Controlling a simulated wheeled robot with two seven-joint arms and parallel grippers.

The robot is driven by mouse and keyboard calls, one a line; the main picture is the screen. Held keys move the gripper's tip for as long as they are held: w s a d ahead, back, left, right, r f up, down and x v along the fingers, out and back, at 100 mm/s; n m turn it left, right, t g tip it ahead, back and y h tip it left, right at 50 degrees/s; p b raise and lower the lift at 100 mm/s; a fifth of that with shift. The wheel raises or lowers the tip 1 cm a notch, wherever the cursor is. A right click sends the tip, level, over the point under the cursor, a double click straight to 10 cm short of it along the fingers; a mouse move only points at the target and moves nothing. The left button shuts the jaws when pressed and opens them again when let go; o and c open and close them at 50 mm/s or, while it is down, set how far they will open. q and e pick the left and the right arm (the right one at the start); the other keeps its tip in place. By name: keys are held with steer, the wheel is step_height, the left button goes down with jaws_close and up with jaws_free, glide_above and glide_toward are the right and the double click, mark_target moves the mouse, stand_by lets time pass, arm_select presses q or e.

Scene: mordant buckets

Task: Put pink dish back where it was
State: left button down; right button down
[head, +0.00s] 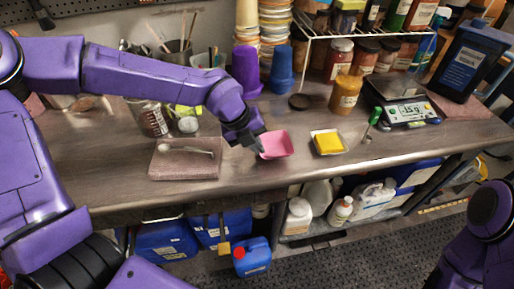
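The pink dish (278,144), a small square dish, is at the middle of the grey workbench (260,178). My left gripper (259,144) reaches down from the left to the dish's left rim. Its fingers look closed on that rim, though the contact is small in the view. I cannot tell whether the dish rests on the bench or is held just above it. Part of my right arm shows at the lower right, but its gripper is out of the picture.
A dish with a yellow block (329,144) stands right of the pink dish, and a green-handled tool (374,120) lies beyond it. A pinkish slab (185,160) lies to the left. Purple cup (246,68), blue cup (281,68), jars and a scale (408,114) stand behind.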

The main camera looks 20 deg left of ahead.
arm_select(q)
step_height(320, 180, down, 3)
steer(key=shift+r, duration=0.2)
steer(key=shift+d, duration=0.1)
steer(key=c, duration=1.4)
jaws_free()
steer(key=shift+r, duration=0.3)
steer(key=v, duration=1.1)
steer(key=shift+s+r, duration=0.15)
steer(key=shift+r, duration=0.1)
